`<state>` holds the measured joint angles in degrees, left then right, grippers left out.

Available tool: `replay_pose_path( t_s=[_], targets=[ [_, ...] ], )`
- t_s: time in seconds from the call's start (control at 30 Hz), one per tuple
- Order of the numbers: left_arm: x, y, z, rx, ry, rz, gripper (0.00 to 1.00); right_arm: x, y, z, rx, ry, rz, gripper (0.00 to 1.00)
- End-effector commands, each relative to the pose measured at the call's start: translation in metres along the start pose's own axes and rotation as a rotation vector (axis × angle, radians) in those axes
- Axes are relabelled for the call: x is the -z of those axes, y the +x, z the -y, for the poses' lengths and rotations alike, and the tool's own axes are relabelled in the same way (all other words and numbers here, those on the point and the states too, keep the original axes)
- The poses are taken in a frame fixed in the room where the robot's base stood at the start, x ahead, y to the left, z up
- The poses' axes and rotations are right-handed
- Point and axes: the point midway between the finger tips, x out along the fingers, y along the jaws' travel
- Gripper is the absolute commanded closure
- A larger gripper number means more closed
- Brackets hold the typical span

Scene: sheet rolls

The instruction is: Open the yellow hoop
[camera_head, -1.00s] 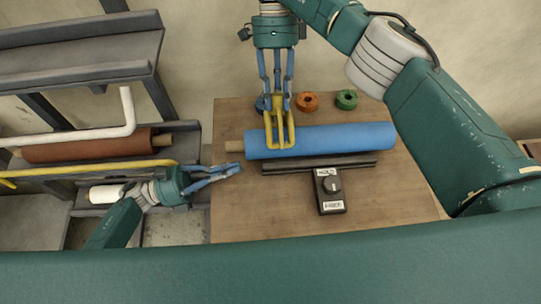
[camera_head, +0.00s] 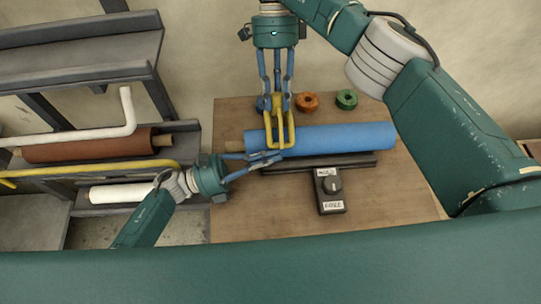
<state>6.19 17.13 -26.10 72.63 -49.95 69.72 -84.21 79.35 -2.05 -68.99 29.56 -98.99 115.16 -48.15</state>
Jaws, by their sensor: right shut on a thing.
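A yellow U-shaped piece (camera_head: 281,143) hangs at the fingertips of my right gripper (camera_head: 277,104), which is shut on it. It lies across the left part of a blue roll (camera_head: 340,136) on the wooden table. My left gripper (camera_head: 277,156) reaches over the table from the left. Its tips are close to the lower end of the yellow piece and the front of the roll. I cannot tell whether it touches them or how far its fingers are apart. A long yellow bar (camera_head: 95,172) also runs across the rack at left.
A black bar (camera_head: 345,163) and a black box with a knob (camera_head: 330,190) lie in front of the roll. An orange ring (camera_head: 308,101) and a green ring (camera_head: 346,98) lie behind it. The rack holds a brown roll (camera_head: 88,147), a white roll (camera_head: 115,193) and a white bar (camera_head: 128,110).

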Motion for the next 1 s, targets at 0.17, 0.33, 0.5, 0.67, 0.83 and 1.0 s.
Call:
replay_pose_path(
  t_s=[0.17, 0.33, 0.5, 0.67, 0.83, 1.0],
  targets=[
    [-0.015, 0.003, 0.001, 0.000, 0.003, 0.000, 1.00, -0.004, 0.000, -0.001, 0.000, -0.007, 0.006, 1.00],
    [-0.018, 0.004, 0.001, 0.000, 0.003, 0.005, 1.00, -0.004, 0.000, -0.001, 0.000, -0.007, 0.006, 1.00],
    [-0.020, 0.004, 0.001, 0.001, 0.005, 0.008, 1.00, -0.003, 0.000, -0.001, -0.001, -0.007, 0.005, 0.55],
    [-0.018, 0.004, 0.001, 0.001, 0.003, 0.005, 1.00, -0.002, 0.000, -0.001, -0.001, -0.004, 0.003, 0.55],
    [-0.017, 0.004, 0.001, 0.000, 0.002, 0.002, 1.00, -0.001, -0.002, -0.001, 0.000, -0.002, 0.001, 0.55],
    [-0.016, 0.004, 0.001, 0.000, 0.001, 0.001, 1.00, 0.001, -0.015, -0.007, 0.006, -0.003, -0.001, 0.55]
  ],
)
